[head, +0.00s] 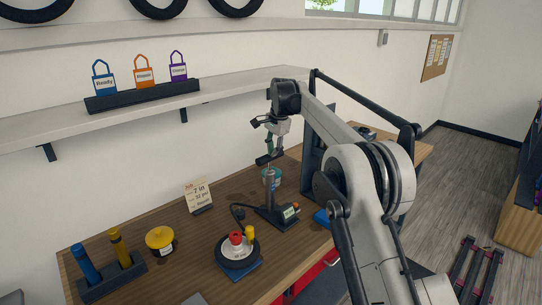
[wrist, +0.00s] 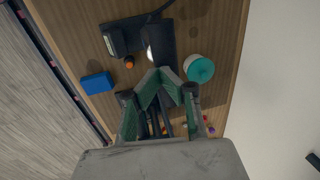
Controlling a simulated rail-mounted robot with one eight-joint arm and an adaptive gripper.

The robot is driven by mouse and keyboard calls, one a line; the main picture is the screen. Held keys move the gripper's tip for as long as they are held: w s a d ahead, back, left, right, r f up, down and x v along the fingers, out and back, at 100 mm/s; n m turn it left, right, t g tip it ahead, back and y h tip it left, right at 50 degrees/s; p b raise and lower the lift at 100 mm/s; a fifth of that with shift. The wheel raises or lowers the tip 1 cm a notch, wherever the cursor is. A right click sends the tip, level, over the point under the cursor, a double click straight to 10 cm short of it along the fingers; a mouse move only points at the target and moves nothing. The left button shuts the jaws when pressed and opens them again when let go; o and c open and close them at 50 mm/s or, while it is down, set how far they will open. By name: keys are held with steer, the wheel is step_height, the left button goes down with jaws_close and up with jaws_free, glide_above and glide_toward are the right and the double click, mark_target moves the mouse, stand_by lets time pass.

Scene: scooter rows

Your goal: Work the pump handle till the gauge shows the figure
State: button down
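The floor pump (head: 268,188) stands upright on the bench, with a dark base, a metal shaft and a dark crossbar handle (head: 264,160). Its small pale gauge (head: 289,212) is on the base; the reading is too small to make out. My gripper (head: 271,151) points down right at the handle, in line above the shaft. In the wrist view its green fingers (wrist: 159,76) lean close together over the pump base (wrist: 160,35); I cannot tell whether they clasp the bar. A card (head: 199,195) behind the pump appears to read "7 in" and "32 psi".
A yellow-lidded pot (head: 160,241), a rack (head: 112,277) with blue and yellow grips, and a teal-lidded jar (wrist: 200,69) stand around. A shelf (head: 220,88) with three tags runs above.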

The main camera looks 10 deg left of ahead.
step_height(320, 180, up, 10)
steer(key=s+d+b, duration=0.1)
steer(key=shift+d+f, duration=0.25)
stand_by(1.7)
steer(key=s+d+r+n+t+b, duration=0.15)
steer(key=s+d+r, duration=0.25)
steer(key=s+d, duration=0.45)
steer(key=s+d+r+n+t+b, duration=0.1)
steer(key=s+d+r+n+b, duration=0.2)
steer(key=s+d, duration=0.55)
steer(key=s+d+f+t+b, duration=0.1)
steer(key=s+d+f, duration=0.1)
steer(key=s+d, duration=0.4)
steer(key=s+d+f+t+b, duration=0.1)
steer(key=s+d+f, duration=0.25)
steer(key=s, duration=0.45)
steer(key=s+d+f+n+b, duration=0.1)
steer(key=s+d+f, duration=0.1)
steer(key=s+f, duration=0.4)
steer(key=s+d+f+n+t+h+b, duration=0.1)
steer(key=s+d+f, duration=0.2)
steer(key=s+f, duration=0.3)
steer(key=s+d+f+n+b, duration=0.1)
steer(key=s+d+f, duration=0.1)
steer(key=s+f, duration=0.4)
steer(key=s, duration=0.3)
steer(key=shift+d+h, duration=0.25)
steer(key=shift+h, duration=0.15)
